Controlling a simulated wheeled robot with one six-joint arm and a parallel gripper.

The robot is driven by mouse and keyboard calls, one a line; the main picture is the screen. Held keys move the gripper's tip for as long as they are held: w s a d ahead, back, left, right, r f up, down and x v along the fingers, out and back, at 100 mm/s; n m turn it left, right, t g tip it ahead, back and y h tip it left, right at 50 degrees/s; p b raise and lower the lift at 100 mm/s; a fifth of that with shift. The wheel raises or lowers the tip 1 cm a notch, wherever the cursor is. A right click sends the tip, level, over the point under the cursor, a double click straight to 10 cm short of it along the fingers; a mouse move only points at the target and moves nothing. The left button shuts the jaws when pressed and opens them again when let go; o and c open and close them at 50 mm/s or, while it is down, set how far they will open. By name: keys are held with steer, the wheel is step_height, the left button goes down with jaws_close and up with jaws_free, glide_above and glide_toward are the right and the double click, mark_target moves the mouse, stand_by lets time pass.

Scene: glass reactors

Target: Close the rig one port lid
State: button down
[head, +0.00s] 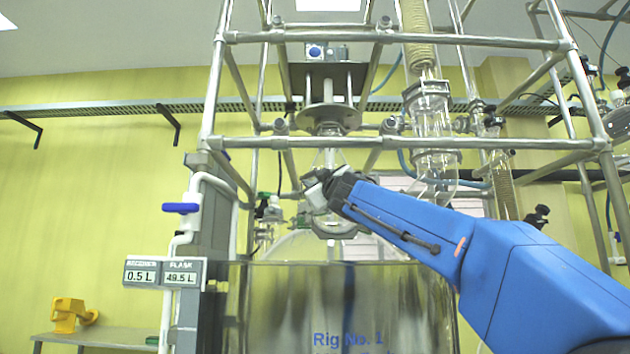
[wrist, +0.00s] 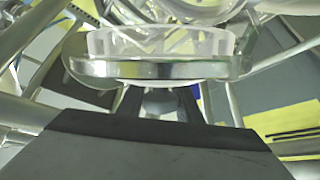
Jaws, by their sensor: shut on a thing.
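Rig one is the large vessel in a metal frame, with "Rig No. 1" printed in blue on its jacket (head: 348,300). My blue arm reaches in from the right, and my gripper (head: 318,189) is at the glass top of the vessel. In the wrist view my gripper (wrist: 160,106) has its dark fingers shut on a small pale round part (wrist: 161,102), which I take to be part of the port lid. Just beyond it is a clear ribbed glass ring with a shiny metal band (wrist: 150,69). I cannot tell whether the lid is seated.
Frame bars (head: 400,142) cross above my arm. A glass column (head: 432,125) stands just right of the port, and a stirrer shaft assembly (head: 329,115) hangs above it.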

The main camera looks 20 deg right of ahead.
steer(key=shift+d+f, duration=0.1)
steer(key=shift+d, duration=0.25)
steer(key=shift+w+d+f+m+t+y, duration=0.1)
steer(key=shift+d+f+m+t+y, duration=0.1)
steer(key=shift+d+y, duration=0.5)
steer(key=shift+w+d+f+m+t+y, duration=0.1)
steer(key=shift+d+f+t+y, duration=0.15)
steer(key=shift+y, duration=0.75)
steer(key=shift+d, duration=0.1)
steer(key=c, duration=1.3)
jaws_free()
steer(key=v, duration=1.7)
steer(key=shift+s, duration=0.2)
